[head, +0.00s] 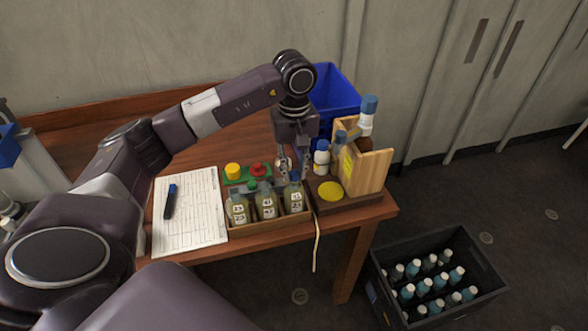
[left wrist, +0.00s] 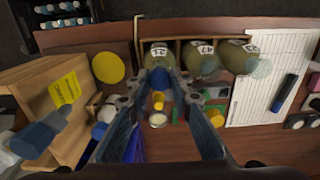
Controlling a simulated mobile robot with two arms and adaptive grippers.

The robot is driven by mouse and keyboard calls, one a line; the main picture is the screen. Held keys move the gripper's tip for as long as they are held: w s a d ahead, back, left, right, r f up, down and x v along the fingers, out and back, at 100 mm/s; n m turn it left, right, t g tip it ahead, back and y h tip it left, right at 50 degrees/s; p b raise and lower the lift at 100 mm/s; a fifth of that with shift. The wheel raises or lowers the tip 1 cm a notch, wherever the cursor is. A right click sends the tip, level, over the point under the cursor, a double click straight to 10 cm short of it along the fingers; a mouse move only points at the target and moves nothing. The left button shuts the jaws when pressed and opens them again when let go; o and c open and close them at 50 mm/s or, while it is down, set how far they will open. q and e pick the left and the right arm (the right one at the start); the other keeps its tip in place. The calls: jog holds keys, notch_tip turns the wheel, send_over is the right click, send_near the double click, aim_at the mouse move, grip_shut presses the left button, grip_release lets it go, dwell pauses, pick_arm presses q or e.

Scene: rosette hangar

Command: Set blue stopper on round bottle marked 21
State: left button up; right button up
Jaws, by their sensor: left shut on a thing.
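My left gripper (head: 294,174) is shut on a blue stopper (left wrist: 160,77), which shows between the fingertips in the left wrist view. The stopper is at the mouth of the end bottle (head: 294,200), the rightmost of a row of three labelled round bottles in the head view. I cannot tell whether it is seated or just above. That bottle also shows in the left wrist view (left wrist: 158,56). The middle bottle (head: 266,204) and left bottle (head: 238,209) stand beside it in a wooden rack (head: 268,223). The label numbers are too small to read surely. My right gripper is not in view.
A green tray (head: 242,178) with yellow and red stoppers lies behind the rack. Right of it are a wooden stand (head: 370,170), a yellow disc (head: 330,191) and white-and-blue bottles. A paper sheet (head: 190,225) with a marker lies left. A bottle crate (head: 440,252) is on the floor.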

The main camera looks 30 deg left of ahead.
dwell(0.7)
pick_arm(q)
jog(key=shift+f+b, duration=0.3)
jog(key=shift+b, duration=0.45)
dwell(0.7)
dwell(0.4)
jog(key=o, duration=1.5)
jog(key=shift+c, duration=0.2)
jog(key=shift+r+p, duration=2.2)
jog(key=shift+r, duration=1.6)
